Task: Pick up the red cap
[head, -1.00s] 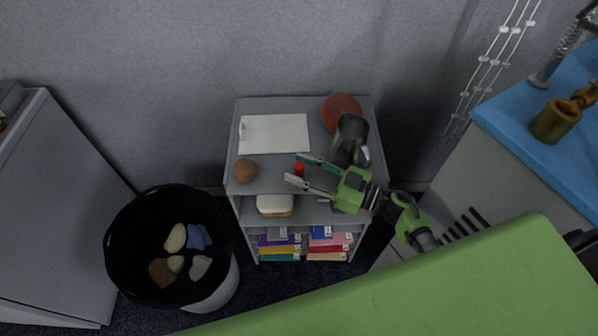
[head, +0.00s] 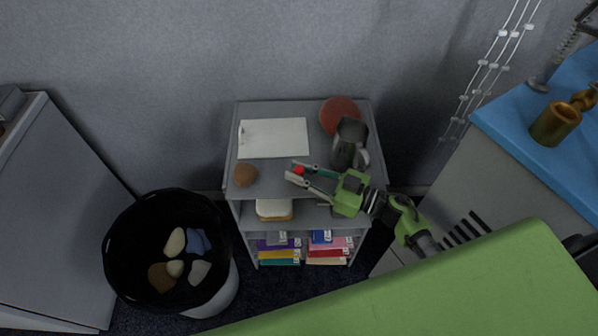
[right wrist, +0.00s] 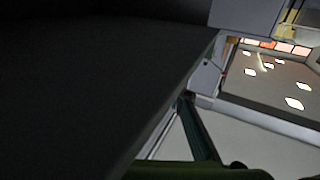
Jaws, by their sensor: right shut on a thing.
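The red cap (head: 299,170) is a small red piece near the front edge of the grey shelf unit's top. My right gripper (head: 297,173) reaches in from the right and is shut on the red cap, which sits between its fingertips. I cannot tell whether the cap is clear of the shelf top. In the right wrist view a gripper finger (right wrist: 200,130) shows, but a large dark surface fills much of the picture and the cap is not seen. My left gripper is not in view.
The shelf unit's top (head: 275,172) also holds a white sheet (head: 273,138), a brown ball (head: 245,174), a dark metal pitcher (head: 349,145) and a reddish round thing (head: 340,114). A black bin (head: 125,260) stands left, and a blue-topped table (head: 510,110) right.

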